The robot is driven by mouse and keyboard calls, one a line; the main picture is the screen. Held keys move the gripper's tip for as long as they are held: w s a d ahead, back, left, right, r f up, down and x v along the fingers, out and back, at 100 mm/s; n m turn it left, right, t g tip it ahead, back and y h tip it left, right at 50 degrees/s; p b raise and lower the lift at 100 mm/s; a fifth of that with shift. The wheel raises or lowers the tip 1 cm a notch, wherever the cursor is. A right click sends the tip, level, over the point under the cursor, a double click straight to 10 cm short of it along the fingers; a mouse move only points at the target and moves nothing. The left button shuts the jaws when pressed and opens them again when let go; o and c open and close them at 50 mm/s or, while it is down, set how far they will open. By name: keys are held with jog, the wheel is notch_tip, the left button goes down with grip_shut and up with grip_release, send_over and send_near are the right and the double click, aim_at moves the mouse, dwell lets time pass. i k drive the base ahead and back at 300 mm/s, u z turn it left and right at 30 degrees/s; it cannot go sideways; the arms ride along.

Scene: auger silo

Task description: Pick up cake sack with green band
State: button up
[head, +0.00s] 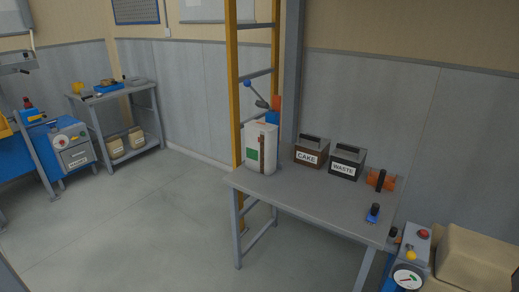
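Several sack-like things show in the head view. Two small beige sacks (117,147) with pale labels sit on the lower shelf of the grey cart at the left. A large tan sack-like block (475,258) is at the bottom right, cut by the picture edge. No green band can be made out on any of these. A white upright container (262,140) with a green patch and a brown stripe stands at the left end of the grey table; I cannot tell whether it is a sack. My gripper is not in view.
The grey table (310,197) also holds a brown CAKE box (307,154), a black WASTE box (345,168) and a small blue item (373,212). A yellow ladder (232,80) stands behind it. A blue machine (70,142) is at the left. The floor between is clear.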

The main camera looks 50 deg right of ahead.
aim_at(261, 137)
jog(key=z, duration=0.45)
jog(key=i, duration=1)
jog(key=z, duration=0.45)
